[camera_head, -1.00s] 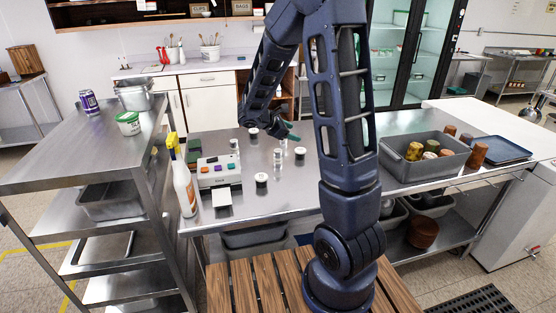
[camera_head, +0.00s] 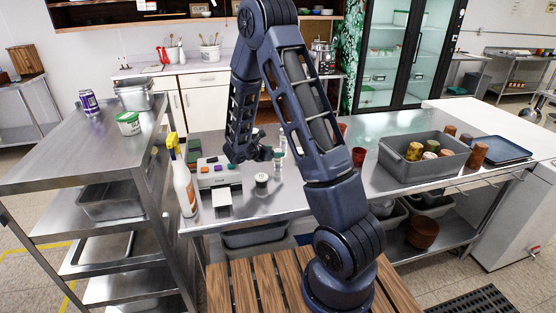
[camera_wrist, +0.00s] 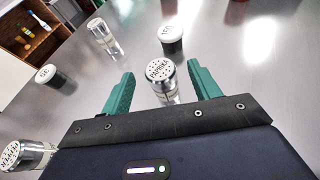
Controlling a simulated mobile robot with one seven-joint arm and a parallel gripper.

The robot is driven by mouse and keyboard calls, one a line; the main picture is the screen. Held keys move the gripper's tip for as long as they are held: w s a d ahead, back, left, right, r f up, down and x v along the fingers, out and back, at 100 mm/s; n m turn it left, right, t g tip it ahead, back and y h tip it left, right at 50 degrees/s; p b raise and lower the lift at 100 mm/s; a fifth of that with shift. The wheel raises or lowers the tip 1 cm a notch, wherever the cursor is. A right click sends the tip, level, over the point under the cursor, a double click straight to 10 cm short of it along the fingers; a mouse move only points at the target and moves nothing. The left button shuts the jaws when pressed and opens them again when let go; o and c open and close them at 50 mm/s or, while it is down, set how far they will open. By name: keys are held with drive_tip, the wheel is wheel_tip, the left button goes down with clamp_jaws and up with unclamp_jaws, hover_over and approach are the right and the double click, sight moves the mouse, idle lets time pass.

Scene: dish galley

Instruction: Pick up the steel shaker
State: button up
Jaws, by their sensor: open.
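A shiny silver shaker (camera_wrist: 164,90) with a perforated, lettered lid stands upright in the middle of the wrist view. My gripper (camera_wrist: 160,70) is open, with one green finger to each side of this shaker. I cannot tell whether either finger touches it. Another silver shaker (camera_wrist: 104,38) stands farther off to the left, and a third one (camera_wrist: 26,156) is at the lower left edge. In the head view my wrist is low over the steel table (camera_head: 320,190), near a shiny shaker (camera_head: 278,164) partly hidden by the gripper.
Black shakers with pale lids stand near, one beyond the right finger (camera_wrist: 171,40) and one at the left (camera_wrist: 48,76). A grey label device (camera_head: 219,172) and a spray bottle (camera_head: 184,188) are at the table's left. A grey bin (camera_head: 425,165) stands right.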

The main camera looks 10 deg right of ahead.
drive_tip(key=shift+f, duration=0.85)
drive_tip(key=shift+w+d+f, duration=0.15)
drive_tip(key=shift+d+f, duration=0.05)
drive_tip(key=x, duration=0.4)
drive_tip(key=shift+w+d+f, duration=0.1)
drive_tip(key=shift+d, duration=0.1)
drive_tip(key=shift+c, duration=0.4)
drive_tip(key=c, duration=1)
